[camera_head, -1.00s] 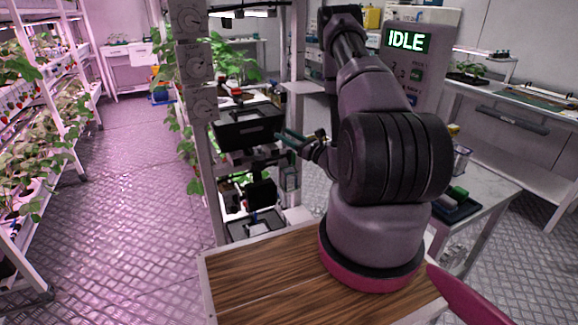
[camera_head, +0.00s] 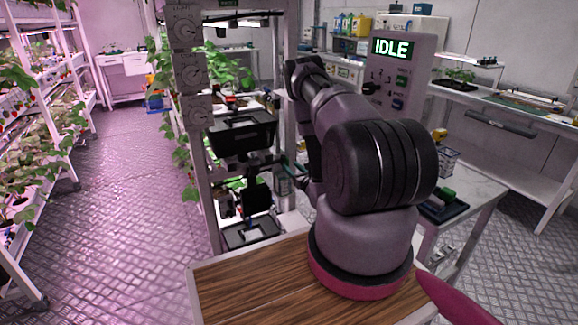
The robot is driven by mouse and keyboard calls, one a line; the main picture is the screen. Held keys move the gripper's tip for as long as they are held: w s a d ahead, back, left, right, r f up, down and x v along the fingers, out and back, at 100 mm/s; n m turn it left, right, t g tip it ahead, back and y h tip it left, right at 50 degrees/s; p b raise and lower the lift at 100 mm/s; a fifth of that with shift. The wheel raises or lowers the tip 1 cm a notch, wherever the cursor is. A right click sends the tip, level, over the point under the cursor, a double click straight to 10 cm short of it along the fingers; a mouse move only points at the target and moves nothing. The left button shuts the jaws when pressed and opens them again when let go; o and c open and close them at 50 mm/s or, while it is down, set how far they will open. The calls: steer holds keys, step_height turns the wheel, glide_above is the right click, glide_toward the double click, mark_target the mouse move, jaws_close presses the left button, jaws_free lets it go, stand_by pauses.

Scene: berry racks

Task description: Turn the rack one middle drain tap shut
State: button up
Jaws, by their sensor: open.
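A white-framed rack (camera_head: 201,168) stands in front of my arm, left of centre, with several round dials on its front post. A black bin (camera_head: 240,138) sits on its middle level, and darker fittings show below it. I cannot make out which part is the middle drain tap; it is too small or hidden. My gripper (camera_head: 284,164) is at the rack's right side, just right of and below the black bin. Its fingers are open, dark green and partly hidden by my arm. I see nothing between them, and cannot tell whether they touch anything.
A panel reading IDLE (camera_head: 401,72) with switches stands behind my arm. A side table (camera_head: 480,182) with a dark tray (camera_head: 443,207) is on the right. Planted shelves (camera_head: 48,150) line the left, and the patterned floor (camera_head: 125,215) between is clear.

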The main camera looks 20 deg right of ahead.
mark_target(287, 164)
steer(key=shift+w, duration=1.35)
jaws_close()
